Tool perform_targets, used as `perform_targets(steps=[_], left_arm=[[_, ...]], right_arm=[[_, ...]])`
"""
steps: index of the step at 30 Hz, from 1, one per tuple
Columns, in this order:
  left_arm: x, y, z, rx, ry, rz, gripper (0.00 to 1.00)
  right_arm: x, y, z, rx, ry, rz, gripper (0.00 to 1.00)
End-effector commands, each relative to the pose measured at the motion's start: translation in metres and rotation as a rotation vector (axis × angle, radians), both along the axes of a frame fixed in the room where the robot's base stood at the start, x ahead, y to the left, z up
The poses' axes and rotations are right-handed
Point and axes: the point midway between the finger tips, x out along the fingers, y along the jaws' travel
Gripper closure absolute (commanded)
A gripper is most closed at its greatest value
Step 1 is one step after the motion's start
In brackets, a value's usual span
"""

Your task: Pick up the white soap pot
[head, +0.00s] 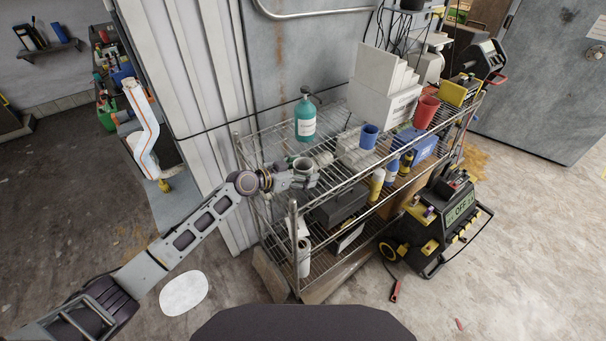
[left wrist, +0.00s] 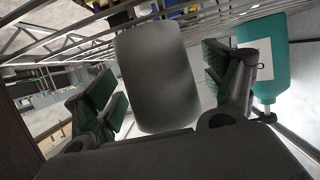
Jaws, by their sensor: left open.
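The white soap pot (head: 304,163) looks like a pale grey, round pot and stands on the top shelf of the wire rack, near its left end. My left gripper (head: 300,178) reaches it from the left, with its fingers at the pot's sides. In the left wrist view the pot (left wrist: 158,75) fills the space between the green-padded fingers of the gripper (left wrist: 165,88). The jaws are open, with a gap showing on each side of the pot. The pot's base is partly hidden by the gripper. My right gripper is not in view.
A teal pump bottle (head: 305,118) stands just behind the pot and shows close to the right finger in the left wrist view (left wrist: 262,60). A blue cup (head: 369,136), a red cup (head: 426,112) and white boxes (head: 378,100) stand farther right. The rack's front rail (head: 345,182) runs close by.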

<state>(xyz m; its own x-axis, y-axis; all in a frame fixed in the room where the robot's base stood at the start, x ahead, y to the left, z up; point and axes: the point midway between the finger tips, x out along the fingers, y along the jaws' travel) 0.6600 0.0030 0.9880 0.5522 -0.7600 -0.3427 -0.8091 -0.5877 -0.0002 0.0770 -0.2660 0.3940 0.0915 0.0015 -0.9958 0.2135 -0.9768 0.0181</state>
Motion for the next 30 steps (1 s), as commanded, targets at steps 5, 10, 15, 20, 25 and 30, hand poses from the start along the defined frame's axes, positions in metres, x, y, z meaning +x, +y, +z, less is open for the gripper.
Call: perform_targets(steps=[5, 10, 15, 20, 25, 30], left_arm=[[-0.0002, 0.0002, -0.0001, 0.000, 0.000, 0.000, 0.19], [-0.0002, 0.0002, -0.0001, 0.000, 0.000, 0.000, 0.41], [-0.0002, 0.0002, -0.0001, 0.000, 0.000, 0.000, 0.63], [-0.0001, 0.0003, 0.0000, 0.000, 0.000, 0.000, 0.67], [0.0000, 0.0002, 0.0012, 0.000, 0.000, 0.000, 0.67], [0.0003, 0.0001, 0.0091, 0.000, -0.001, 0.000, 0.67]], right_arm=[[0.0000, -0.0001, 0.0000, 0.000, 0.000, 0.000, 0.60], [0.0000, 0.0000, 0.0000, 0.000, 0.000, 0.000, 0.60], [0.0000, 0.0001, 0.0000, 0.000, 0.000, 0.000, 0.60], [-0.0001, 0.0008, 0.0000, 0.001, 0.000, -0.001, 0.60], [0.0000, 0.0025, -0.0001, 0.003, 0.001, -0.001, 0.60], [-0.0001, 0.0041, -0.0007, 0.004, 0.000, -0.002, 0.60]])
